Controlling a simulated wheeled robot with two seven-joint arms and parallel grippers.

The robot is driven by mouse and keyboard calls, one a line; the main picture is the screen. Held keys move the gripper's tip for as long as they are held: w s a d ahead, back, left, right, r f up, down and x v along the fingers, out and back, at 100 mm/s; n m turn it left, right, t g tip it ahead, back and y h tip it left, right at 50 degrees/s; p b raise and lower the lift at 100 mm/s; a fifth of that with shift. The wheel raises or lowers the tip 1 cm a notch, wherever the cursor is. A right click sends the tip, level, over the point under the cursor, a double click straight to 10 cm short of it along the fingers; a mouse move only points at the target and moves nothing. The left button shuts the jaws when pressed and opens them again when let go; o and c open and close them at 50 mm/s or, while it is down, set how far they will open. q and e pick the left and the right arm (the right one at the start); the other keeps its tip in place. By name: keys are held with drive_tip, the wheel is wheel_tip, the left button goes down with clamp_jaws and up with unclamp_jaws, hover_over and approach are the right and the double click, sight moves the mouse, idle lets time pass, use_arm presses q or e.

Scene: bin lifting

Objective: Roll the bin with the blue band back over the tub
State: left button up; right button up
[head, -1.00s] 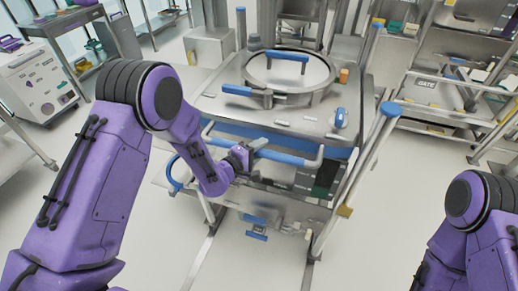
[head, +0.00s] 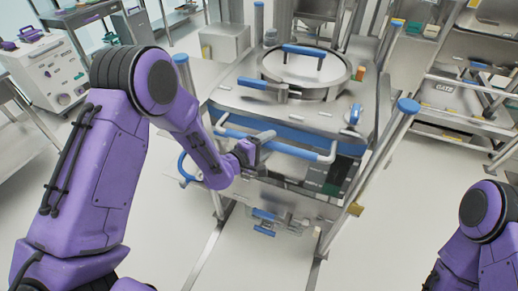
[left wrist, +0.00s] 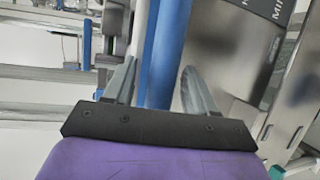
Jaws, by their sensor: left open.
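The steel bin with the blue band (head: 301,132) stands upright in the middle of the head view, with a round lid ring (head: 305,72) on top. A push bar (head: 290,149) with a blue sleeve runs across its near side. My left gripper (head: 262,142) is at the left part of this bar. In the left wrist view, the blue bar (left wrist: 168,50) runs between the two open fingers (left wrist: 160,88), with gaps on both sides. I cannot make out the tub. My right arm shows at the lower right, but its gripper is out of view.
Posts with blue caps (head: 408,106) stand beside the bin. Thin rails (head: 214,240) run along the floor towards me. A steel rack marked GATE (head: 445,88) stands at the right, a white cabinet (head: 45,75) at the left. The near floor is clear.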

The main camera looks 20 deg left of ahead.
use_arm(q)
drive_tip(key=b+v, duration=0.1)
drive_tip(key=v, duration=0.6)
drive_tip(key=shift+s, duration=0.2)
drive_tip(key=shift+a+r, duration=0.1)
drive_tip(key=shift+a, duration=0.05)
